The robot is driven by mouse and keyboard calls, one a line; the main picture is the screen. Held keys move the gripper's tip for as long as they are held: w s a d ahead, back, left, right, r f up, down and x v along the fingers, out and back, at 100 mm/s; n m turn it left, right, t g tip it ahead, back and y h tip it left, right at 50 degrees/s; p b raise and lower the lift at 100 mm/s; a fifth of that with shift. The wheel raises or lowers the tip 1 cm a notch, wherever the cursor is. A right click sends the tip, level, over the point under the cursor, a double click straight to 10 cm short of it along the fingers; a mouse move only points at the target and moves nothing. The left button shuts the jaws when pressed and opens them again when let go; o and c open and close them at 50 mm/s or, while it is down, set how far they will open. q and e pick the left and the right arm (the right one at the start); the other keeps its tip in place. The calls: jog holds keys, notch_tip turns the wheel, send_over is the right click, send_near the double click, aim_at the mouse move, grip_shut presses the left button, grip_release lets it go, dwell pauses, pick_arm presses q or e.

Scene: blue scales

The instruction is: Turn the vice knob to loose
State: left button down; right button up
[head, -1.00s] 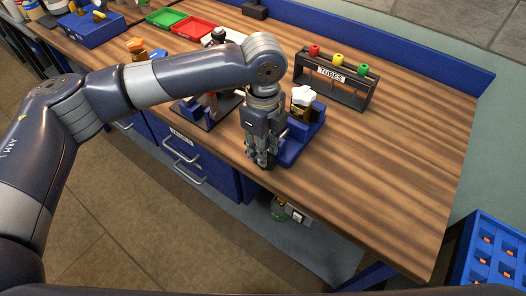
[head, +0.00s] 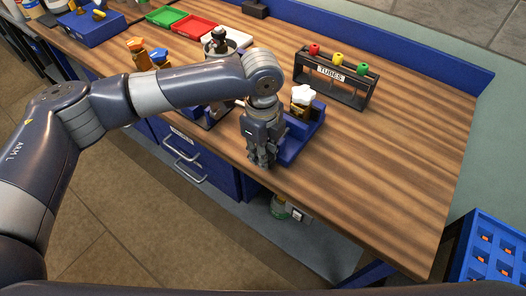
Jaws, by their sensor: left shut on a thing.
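The blue vice (head: 303,143) sits near the front edge of the wooden bench, with a white star-shaped piece on a brass-coloured part (head: 303,97) at its back. My left gripper (head: 262,163) points down at the vice's front left side, its fingers closed there. The vice knob is hidden behind my fingers, so its position cannot be read. My right gripper is not in view.
A black rack marked TUBES (head: 334,77) with red, yellow and green tops stands behind the vice. Green (head: 165,16) and red (head: 194,26) trays lie at the back left. The bench (head: 410,150) is clear on the right. A blue crate (head: 495,250) stands at lower right.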

pick_arm(q)
jog(key=shift+a+r+g+h+p, duration=0.15)
jog(key=shift+g+h+p, duration=0.3)
jog(key=shift+p, duration=0.5)
jog(key=shift+w+g+h+p, duration=0.1)
jog(key=shift+g+h+p, duration=0.3)
jog(key=shift+h, duration=0.25)
jog(key=shift+w+a+f+g+h, duration=0.15)
jog(key=shift+f+g+h, duration=0.15)
jog(key=shift+g+h, duration=0.45)
jog(key=shift+g+h+b, duration=0.3)
jog(key=shift+h+b, duration=0.15)
jog(key=shift+h, duration=0.4)
jog(key=c, duration=1.8)
grip_release()
jog(key=shift+a, duration=0.1)
jog(key=shift+o, duration=0.2)
